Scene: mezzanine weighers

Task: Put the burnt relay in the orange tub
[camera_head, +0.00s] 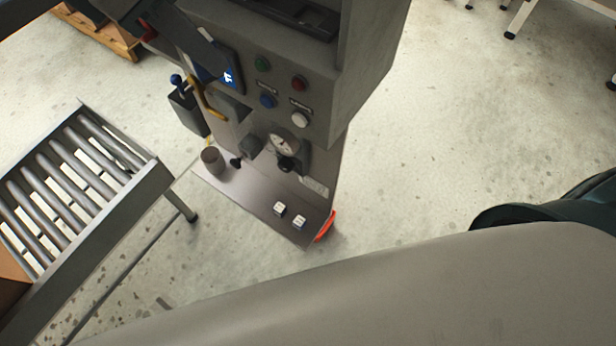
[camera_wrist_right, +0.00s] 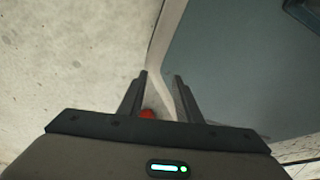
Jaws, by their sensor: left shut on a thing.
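My left gripper (camera_head: 212,62) is in front of the upper left of the grey machine in the head view. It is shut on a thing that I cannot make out. Two small white cubes (camera_head: 279,209) (camera_head: 299,221) sit on the machine's low shelf; I cannot tell whether either is the burnt relay. An orange-red thing (camera_head: 326,226), perhaps the orange tub, shows mostly hidden behind the shelf's right edge. My right gripper (camera_wrist_right: 162,76) is open and empty in the wrist view.
A grey cup (camera_head: 211,160) stands on the shelf (camera_head: 250,193). A roller conveyor (camera_head: 160,185) is at the left.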

